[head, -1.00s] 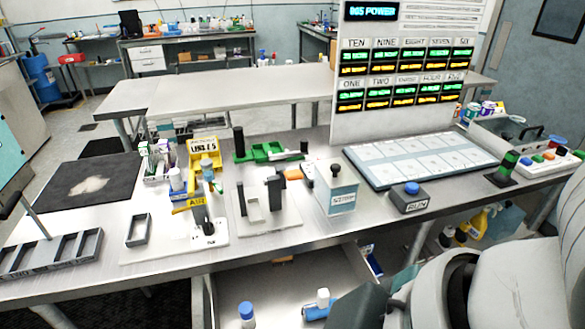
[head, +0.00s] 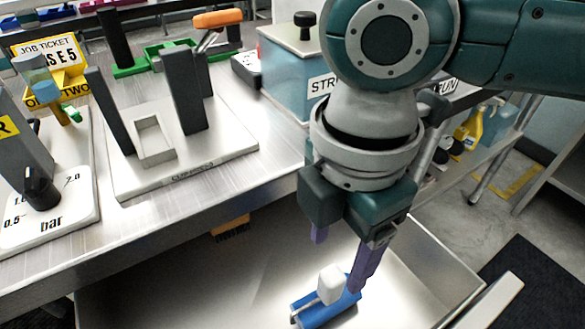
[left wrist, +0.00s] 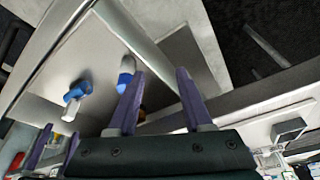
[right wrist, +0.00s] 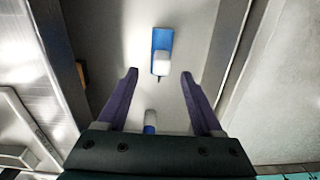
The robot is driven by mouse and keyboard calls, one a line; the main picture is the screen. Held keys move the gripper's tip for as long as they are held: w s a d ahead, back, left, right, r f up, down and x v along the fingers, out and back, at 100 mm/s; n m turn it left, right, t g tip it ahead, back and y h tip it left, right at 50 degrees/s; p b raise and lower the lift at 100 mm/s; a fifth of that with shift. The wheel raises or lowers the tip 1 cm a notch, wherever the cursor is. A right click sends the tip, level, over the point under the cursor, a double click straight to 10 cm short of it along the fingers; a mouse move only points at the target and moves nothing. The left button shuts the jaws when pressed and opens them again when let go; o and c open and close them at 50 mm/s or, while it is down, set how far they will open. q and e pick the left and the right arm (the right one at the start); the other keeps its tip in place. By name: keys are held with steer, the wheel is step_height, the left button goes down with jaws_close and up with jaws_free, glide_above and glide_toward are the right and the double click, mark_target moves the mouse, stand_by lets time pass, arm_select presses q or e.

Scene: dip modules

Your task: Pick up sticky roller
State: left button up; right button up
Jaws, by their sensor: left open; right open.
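A blue and white piece that looks like the sticky roller (head: 325,306) lies in the open drawer; it also shows in the right wrist view (right wrist: 162,42) and the left wrist view (left wrist: 76,94). My right gripper (head: 337,266) is above it, pointing down, open and empty. In the right wrist view the roller lies ahead of and between the open fingertips (right wrist: 158,71), apart from them. A second white and blue piece, like a capped bottle (right wrist: 150,122), shows nearer the palm. My left gripper (left wrist: 160,72) is open and empty beside the drawer.
The drawer (head: 200,290) is pulled out below the steel bench (head: 60,262). Its walls surround the roller. A blue box (head: 285,75), a grey fixture (head: 187,92) and a dial plate (head: 70,210) stand on the bench. A small orange-yellow brush (head: 231,227) is at the drawer's back.

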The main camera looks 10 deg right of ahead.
mark_target(330, 287)
steer(key=f, duration=0.2)
steer(key=shift+s+f, duration=0.25)
steer(key=shift+f, duration=0.15)
step_height(330, 287, down, 6)
steer(key=shift+w+r+b, duration=0.1)
steer(key=shift+r+b, duration=0.05)
steer(key=shift+b, duration=0.8)
steer(key=shift+c, duration=0.3)
jaws_close()
